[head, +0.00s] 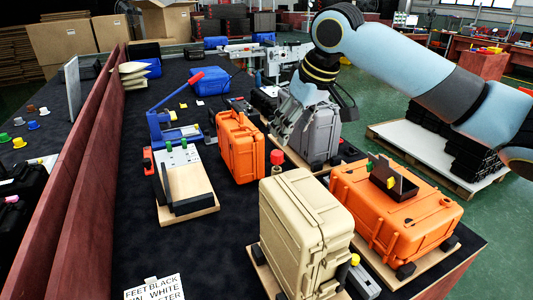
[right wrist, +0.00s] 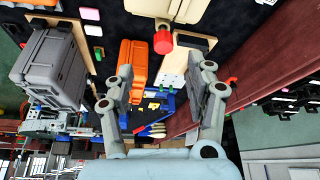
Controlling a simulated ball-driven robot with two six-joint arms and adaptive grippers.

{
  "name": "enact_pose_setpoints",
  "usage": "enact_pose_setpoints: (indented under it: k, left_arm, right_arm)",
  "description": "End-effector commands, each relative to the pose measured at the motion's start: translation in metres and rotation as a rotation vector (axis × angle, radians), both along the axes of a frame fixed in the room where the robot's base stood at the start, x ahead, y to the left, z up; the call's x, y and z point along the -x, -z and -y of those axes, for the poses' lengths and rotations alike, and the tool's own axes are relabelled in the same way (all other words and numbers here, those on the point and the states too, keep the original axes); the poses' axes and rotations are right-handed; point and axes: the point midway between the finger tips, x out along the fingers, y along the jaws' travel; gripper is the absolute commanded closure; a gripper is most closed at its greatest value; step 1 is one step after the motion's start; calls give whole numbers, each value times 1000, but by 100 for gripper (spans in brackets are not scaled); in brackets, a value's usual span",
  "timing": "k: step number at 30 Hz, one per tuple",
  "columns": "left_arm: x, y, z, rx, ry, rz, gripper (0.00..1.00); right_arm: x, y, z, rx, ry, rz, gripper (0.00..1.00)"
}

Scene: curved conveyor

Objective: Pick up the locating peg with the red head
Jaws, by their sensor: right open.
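The locating peg's red head (head: 277,157) shows between the upright orange case and the tan case, by the tan case's far end. In the right wrist view the red head (right wrist: 163,42) lies beyond the fingertips, roughly in line with the gap between them. My left gripper is in neither view.
The tan case (head: 300,225), upright orange case (head: 240,147) and grey case (head: 312,130) stand close around the peg. A flat orange case (head: 400,215) carries a small dark box (head: 393,184). A blue press (head: 165,125) stands left; dark table surface (head: 225,240) is clear in front.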

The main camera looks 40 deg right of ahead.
Motion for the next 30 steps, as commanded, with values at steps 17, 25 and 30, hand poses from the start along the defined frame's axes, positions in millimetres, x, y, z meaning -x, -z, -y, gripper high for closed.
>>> enact_pose_setpoints:
  k: [17, 25, 30]
  left_arm:
    - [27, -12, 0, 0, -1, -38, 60]
    - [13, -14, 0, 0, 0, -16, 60]
    - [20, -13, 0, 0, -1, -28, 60]
  right_arm:
    - [-36, 68, -5, -5, 1, -3, 45]
    - [-43, 88, -4, 1, -2, -1, 45]
    - [-43, 88, -3, 1, -2, -1, 49]
